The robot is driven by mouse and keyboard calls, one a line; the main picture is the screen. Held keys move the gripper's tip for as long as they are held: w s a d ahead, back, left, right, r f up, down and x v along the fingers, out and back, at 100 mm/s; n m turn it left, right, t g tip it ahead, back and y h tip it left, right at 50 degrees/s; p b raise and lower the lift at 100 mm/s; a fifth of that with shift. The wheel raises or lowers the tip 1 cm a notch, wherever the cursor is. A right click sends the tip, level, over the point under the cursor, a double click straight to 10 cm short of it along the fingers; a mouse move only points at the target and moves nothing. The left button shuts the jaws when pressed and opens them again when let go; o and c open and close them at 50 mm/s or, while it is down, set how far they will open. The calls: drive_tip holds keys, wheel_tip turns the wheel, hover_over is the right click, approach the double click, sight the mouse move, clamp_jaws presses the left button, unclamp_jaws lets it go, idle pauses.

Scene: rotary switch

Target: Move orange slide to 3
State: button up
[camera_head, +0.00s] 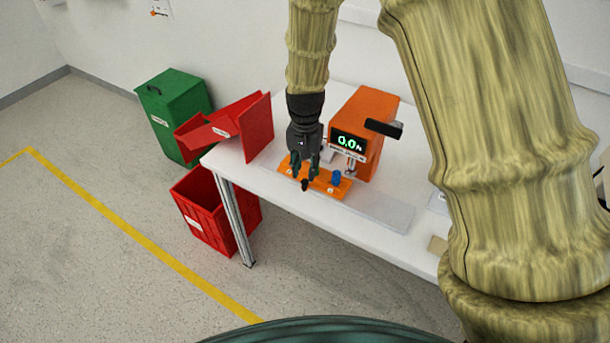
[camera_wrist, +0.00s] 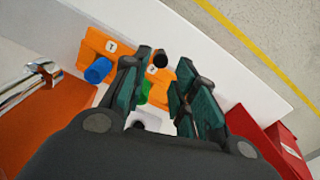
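The orange slide plate (camera_head: 325,188) lies near the front edge of the white table, below an orange machine. It carries a blue knob (camera_head: 336,178) and a black knob (camera_head: 305,185). In the wrist view the orange plate (camera_wrist: 92,40) shows pale number labels, the blue knob (camera_wrist: 98,70) left of my fingers, the black knob (camera_wrist: 160,60) near the fingertips, and a green knob (camera_wrist: 144,91) partly hidden by the left finger. My gripper (camera_wrist: 165,68) is open, pointing down over the plate, its fingers on either side of the black knob. I cannot tell whether they touch it.
The orange machine (camera_head: 376,108) has a display (camera_head: 348,143) reading 0.0 and a black handle (camera_head: 384,128) jutting out. A red tray (camera_head: 255,128) stands at the table's left end. A red crate (camera_head: 205,220) and a green bin (camera_head: 172,105) stand on the floor.

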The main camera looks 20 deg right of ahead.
wheel_tip(320, 180, up, 7)
drive_tip(key=shift+f, duration=0.15)
idle(0.4)
